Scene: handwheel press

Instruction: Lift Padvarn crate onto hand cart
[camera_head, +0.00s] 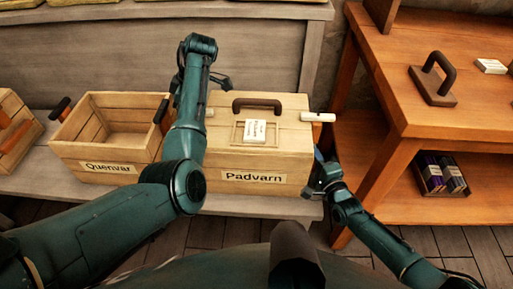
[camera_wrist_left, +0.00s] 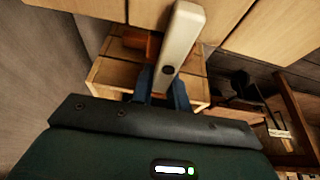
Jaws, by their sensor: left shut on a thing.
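The Padvarn crate (camera_head: 290,160) is a pale wooden box with a lid, a dark top handle (camera_head: 257,104) and a white label card on top. It sits level on a grey bench. A white side handle (camera_head: 318,117) sticks out on its right; the left one is mostly behind my left arm. My left gripper (camera_wrist_left: 165,82) is shut on the white left handle (camera_wrist_left: 182,38) in the left wrist view. My right gripper (camera_head: 321,172) is beside the crate's right side, below the right handle; its jaw state is unclear. I cannot make out the hand cart.
The open Quenvar crate (camera_head: 92,160) stands close left of the Padvarn crate on the bench (camera_head: 265,205). Another crate (camera_head: 14,128) is at the far left. An orange wooden table (camera_head: 440,110) with a dark-handled block (camera_head: 434,82) stands close on the right, with a box on its lower shelf.

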